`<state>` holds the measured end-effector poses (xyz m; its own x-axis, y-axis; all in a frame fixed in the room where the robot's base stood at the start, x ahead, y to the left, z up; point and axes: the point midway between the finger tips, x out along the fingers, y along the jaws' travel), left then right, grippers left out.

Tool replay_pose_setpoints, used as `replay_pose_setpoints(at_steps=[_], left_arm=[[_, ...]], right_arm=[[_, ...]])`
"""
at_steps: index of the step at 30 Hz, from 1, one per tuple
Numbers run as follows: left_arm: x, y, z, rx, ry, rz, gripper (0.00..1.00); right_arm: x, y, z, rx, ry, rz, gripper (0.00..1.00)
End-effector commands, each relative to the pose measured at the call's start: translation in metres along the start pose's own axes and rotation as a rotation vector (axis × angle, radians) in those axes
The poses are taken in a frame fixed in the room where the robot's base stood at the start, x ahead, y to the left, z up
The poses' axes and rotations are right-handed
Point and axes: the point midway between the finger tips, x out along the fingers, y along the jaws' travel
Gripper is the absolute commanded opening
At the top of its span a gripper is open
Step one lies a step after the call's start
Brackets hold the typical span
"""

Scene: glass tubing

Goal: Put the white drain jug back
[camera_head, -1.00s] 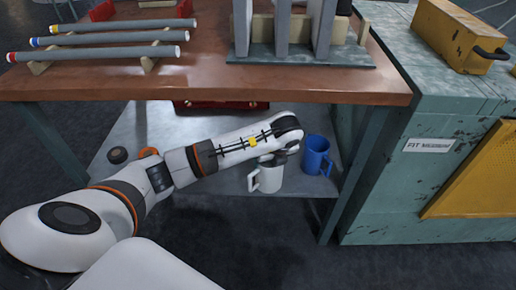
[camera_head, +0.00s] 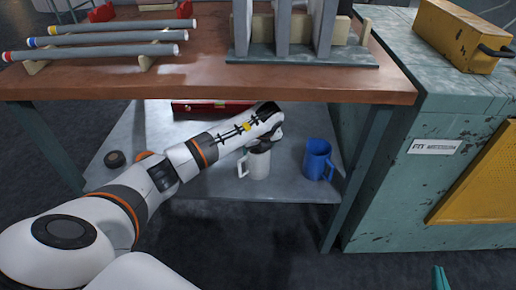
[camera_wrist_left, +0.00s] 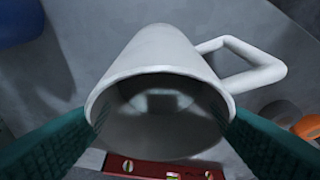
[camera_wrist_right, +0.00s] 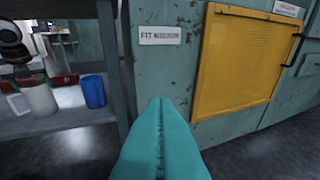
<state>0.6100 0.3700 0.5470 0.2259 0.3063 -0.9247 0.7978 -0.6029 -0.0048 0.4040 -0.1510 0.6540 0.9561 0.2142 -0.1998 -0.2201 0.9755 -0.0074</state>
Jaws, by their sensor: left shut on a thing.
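The white drain jug (camera_head: 259,166) is over the grey lower shelf (camera_head: 212,182) under the bench, roughly upright, handle to the left. I cannot tell whether its base touches the shelf. My left gripper (camera_head: 264,146) reaches down to its rim, partly hidden by the arm. In the left wrist view the jug (camera_wrist_left: 165,60) sits between the teal fingers of my left gripper (camera_wrist_left: 162,122), shut on its sides. My right gripper (camera_wrist_right: 160,125) has its teal fingers together and empty, away from the shelf; its tip shows in the head view (camera_head: 440,278).
A blue jug (camera_head: 318,160) stands right of the white one. The bench top (camera_head: 200,80) overhangs the shelf; a bench leg (camera_head: 348,190) stands at right.

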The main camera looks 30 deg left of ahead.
Motion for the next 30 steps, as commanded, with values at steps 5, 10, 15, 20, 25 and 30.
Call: replay_pose_setpoints(at_steps=[5, 10, 15, 20, 25, 30], left_arm=[[0.0, 0.0, 0.0, 0.0, 0.0, 0.0, 0.16], [0.001, -0.001, 0.001, 0.001, -0.001, -0.002, 0.94], [0.0, -0.001, 0.001, 0.0, -0.001, -0.002, 0.94], [-0.004, 0.0, 0.0, 0.0, 0.0, -0.001, 0.94], [-0.023, 0.0, -0.002, 0.001, 0.002, 0.0, 0.94], [-0.055, 0.0, -0.001, 0.002, 0.001, 0.001, 0.94]], right_arm=[[0.0, 0.0, 0.0, 0.0, 0.0, 0.0, 0.0], [0.0, 0.0, 0.0, 0.0, 0.001, 0.0, 0.0], [0.0, 0.0, 0.0, 0.0, 0.002, 0.0, 0.0], [-0.001, 0.0, 0.0, 0.0, 0.012, -0.001, 0.0], [-0.007, -0.004, -0.022, -0.001, 0.158, -0.009, 0.0], [-0.025, -0.009, -0.054, 0.0, 0.378, -0.022, 0.0]])
